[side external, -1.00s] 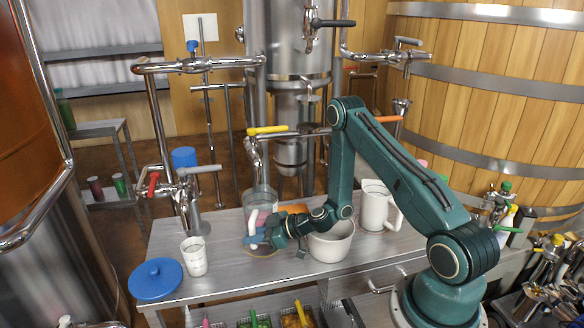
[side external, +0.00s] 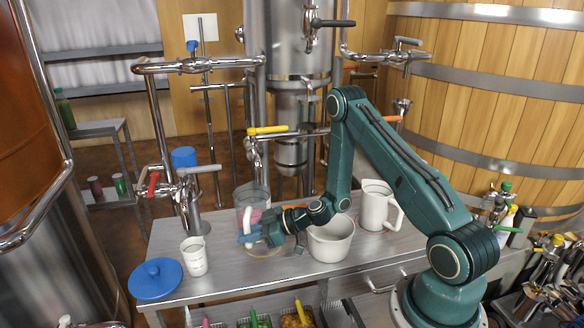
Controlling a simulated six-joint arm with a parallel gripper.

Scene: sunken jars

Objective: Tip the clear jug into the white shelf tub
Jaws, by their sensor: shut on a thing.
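The clear jug (side external: 250,196) is a tall transparent vessel at the middle left of the metal bench. It looks close to upright, with a pale, amber-edged base. My gripper (side external: 249,231) reaches it from the right and is shut on it. The blue fingers cover part of its side, and a pink patch shows near them. What the jug holds cannot be made out. The white tub (side external: 331,242) stands on the bench just right of my gripper. It is wide and open at the top, and its inside is only partly visible.
A white pitcher (side external: 377,207) stands right of the tub. A small white cup (side external: 194,257) and a blue lid (side external: 155,279) are at the left. Metal taps (side external: 188,190) rise behind the bench's left part. Trays with coloured handles (side external: 262,321) lie below the front edge.

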